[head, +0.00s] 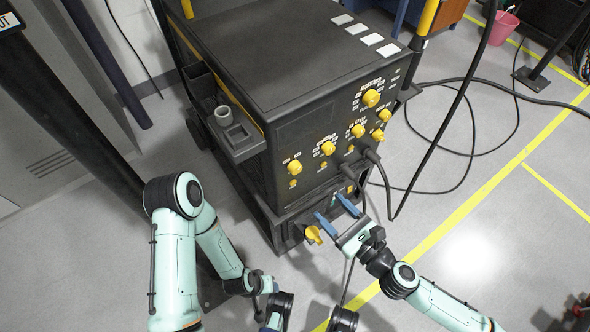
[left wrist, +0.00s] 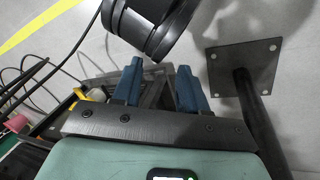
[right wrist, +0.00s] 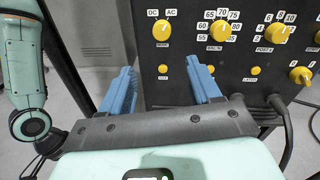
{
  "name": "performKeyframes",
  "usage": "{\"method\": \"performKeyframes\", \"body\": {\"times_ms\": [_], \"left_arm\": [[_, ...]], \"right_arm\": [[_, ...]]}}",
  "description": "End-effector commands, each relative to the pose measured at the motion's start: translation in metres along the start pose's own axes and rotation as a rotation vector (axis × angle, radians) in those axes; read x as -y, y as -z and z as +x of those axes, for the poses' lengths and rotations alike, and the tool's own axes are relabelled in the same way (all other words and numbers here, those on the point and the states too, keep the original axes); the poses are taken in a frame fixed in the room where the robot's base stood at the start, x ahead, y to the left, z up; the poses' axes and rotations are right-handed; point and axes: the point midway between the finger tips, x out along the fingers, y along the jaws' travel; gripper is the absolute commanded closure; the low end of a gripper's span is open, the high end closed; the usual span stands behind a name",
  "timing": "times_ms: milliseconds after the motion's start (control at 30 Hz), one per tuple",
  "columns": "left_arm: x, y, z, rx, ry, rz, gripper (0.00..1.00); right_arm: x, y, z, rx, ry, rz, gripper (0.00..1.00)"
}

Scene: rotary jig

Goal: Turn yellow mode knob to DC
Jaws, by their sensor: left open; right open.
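The yellow mode knob (right wrist: 162,31) sits on the machine's dark front panel, with a DC label at its upper left and an AC label at its upper right. In the head view it is the leftmost large knob (head: 294,167). Its exact pointing is too small to tell. My right gripper (head: 328,207) is open and empty in front of the panel, below and right of the knob, apart from it. In the right wrist view its blue fingers (right wrist: 164,78) stand apart below the knob. My left gripper (left wrist: 158,75) is open and empty, away from the panel.
Other yellow knobs (head: 328,148) and thick cable plugs (head: 372,155) are on the panel to the right. A yellow handle (head: 313,235) is low at the machine's front. A side tray (head: 241,132) holds a grey cup (head: 223,116). Cables lie on the floor at right.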

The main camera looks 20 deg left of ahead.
Motion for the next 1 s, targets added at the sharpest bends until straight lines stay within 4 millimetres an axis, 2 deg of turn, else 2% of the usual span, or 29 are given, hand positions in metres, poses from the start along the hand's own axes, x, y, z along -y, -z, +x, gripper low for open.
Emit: {"method": "performKeyframes", "body": {"times_ms": [167,500,700,833,1000], "left_arm": [[0.001,0.005,0.004,-0.014,0.0,-0.001,0.57],[0.007,0.026,0.02,-0.075,0.005,-0.006,0.57],[0.009,0.036,0.026,-0.104,0.007,-0.008,0.57],[0.01,0.041,0.027,-0.117,0.007,-0.008,0.57],[0.011,0.043,0.028,-0.122,0.007,-0.009,0.57]], "right_arm": [[0.006,-0.004,0.012,0.015,0.012,0.013,0.38],[0.005,-0.005,0.082,0.014,0.01,0.008,0.38],[0.006,-0.005,0.115,0.012,0.011,0.009,0.38],[0.007,-0.005,0.127,0.011,0.012,0.01,0.38],[0.007,-0.006,0.132,0.011,0.011,0.01,0.38]]}}
